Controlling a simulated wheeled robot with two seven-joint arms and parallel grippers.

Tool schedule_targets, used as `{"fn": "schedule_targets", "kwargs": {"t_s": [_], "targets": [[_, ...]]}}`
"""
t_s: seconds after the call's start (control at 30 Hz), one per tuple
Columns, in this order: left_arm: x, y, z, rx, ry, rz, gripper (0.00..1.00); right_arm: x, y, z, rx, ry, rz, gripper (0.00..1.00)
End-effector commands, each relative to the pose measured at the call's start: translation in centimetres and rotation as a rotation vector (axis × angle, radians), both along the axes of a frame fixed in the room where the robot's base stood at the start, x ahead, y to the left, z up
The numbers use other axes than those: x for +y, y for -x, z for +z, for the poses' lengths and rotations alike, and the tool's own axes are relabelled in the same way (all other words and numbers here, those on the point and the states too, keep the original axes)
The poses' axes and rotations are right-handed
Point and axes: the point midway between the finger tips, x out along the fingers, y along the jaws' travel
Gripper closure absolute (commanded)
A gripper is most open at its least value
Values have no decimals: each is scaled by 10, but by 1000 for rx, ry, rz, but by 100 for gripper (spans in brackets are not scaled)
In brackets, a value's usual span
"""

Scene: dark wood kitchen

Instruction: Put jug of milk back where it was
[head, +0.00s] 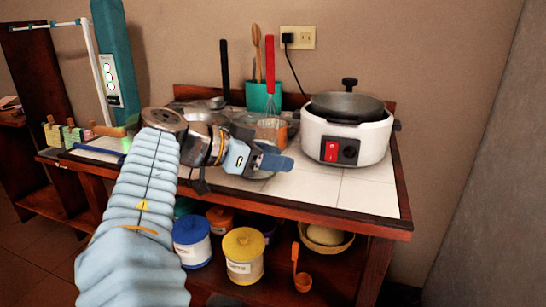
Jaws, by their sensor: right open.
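I cannot make out a jug of milk in the head view; my arm hides part of the table. My right gripper (276,160) is over the tiled table top (365,190), pointing right, left of the white cooker (345,139). It is open, and I see nothing held in it. A metal bowl or pan shows partly behind and below the gripper. My left gripper is not in view.
A teal utensil holder (262,97) and a red-handled whisk (270,75) stand behind the gripper. Below are a blue canister (192,244), a yellow canister (243,257) and a basket (325,238). Tiles in front of the cooker are clear.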

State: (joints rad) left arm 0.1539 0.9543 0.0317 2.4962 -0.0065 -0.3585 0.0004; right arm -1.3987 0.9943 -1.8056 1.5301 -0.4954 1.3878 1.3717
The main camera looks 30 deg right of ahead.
Motion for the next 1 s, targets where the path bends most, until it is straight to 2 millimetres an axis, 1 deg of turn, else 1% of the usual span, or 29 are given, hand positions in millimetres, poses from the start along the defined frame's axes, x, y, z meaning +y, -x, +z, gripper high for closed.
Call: {"fn": "schedule_targets", "kwargs": {"t_s": [0.1, 0.17, 0.27, 0.5, 0.6, 0.7, 0.83, 1.0], "targets": [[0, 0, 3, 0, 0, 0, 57, 0, 0, 3, 0, 0, 0, 57], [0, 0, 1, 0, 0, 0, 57, 6, -1, 4, -2, 1, 1, 57], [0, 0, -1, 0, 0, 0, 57, 21, -3, 10, -4, 3, 4, 57], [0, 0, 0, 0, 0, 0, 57, 72, -7, 32, -2, 3, 2, 57], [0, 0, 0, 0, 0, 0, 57, 90, -8, 39, -3, 2, 2, 57], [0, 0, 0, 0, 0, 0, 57, 102, -8, 44, 0, 1, 1, 57], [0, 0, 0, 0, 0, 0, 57, 110, -8, 47, 0, 0, 0, 57], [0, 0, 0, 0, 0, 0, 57, 111, -8, 47, 0, 0, 0, 57]]}}
